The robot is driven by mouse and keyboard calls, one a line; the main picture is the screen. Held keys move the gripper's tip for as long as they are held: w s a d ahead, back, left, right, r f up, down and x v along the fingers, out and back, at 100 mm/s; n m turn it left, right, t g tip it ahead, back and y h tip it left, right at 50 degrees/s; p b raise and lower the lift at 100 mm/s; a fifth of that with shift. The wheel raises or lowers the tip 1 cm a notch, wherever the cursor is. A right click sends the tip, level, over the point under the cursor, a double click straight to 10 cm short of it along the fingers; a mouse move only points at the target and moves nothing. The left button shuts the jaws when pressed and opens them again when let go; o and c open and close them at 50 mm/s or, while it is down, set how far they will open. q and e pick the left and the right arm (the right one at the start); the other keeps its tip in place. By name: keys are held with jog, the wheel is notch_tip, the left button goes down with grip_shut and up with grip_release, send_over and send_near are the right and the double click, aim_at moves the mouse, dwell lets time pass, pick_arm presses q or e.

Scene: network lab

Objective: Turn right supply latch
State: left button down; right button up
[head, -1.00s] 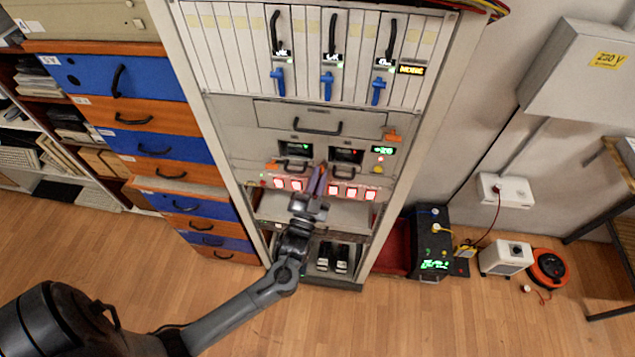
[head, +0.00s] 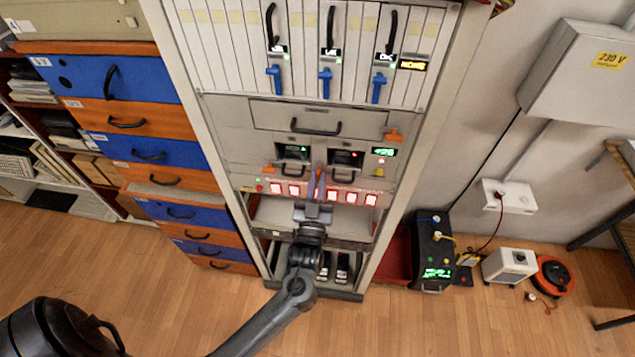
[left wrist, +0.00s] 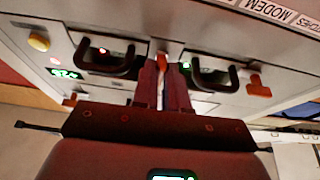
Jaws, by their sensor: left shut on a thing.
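Two power supplies sit side by side in the rack, and the right supply (head: 346,157) has a dark handle. My left gripper (head: 317,178) reaches up to the gap between the two supplies. In the left wrist view, its fingers (left wrist: 162,80) are closed around a small orange-red piece, the right supply latch (left wrist: 160,61), beside that supply's handle (left wrist: 105,62). Most of the latch is hidden by the fingers, so its angle is hard to tell. The left supply's orange latch (head: 268,169) is free, and also shows in the wrist view (left wrist: 258,86). My right gripper is out of view.
A row of lit red switches (head: 333,196) lies just below the supplies, close to my fingers. A drawer with a dark handle (head: 316,128) is above, with another orange latch (head: 393,134) at its right. Blue levers (head: 325,84) hang higher up.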

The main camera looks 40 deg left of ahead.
pick_arm(q)
jog(key=shift+f, duration=0.1)
jog(key=c, duration=1.2)
grip_release()
jog(key=b+v, duration=0.2)
jog(key=v, duration=0.8)
jog(key=shift+s+d, duration=0.2)
jog(key=shift+s, duration=0.15)
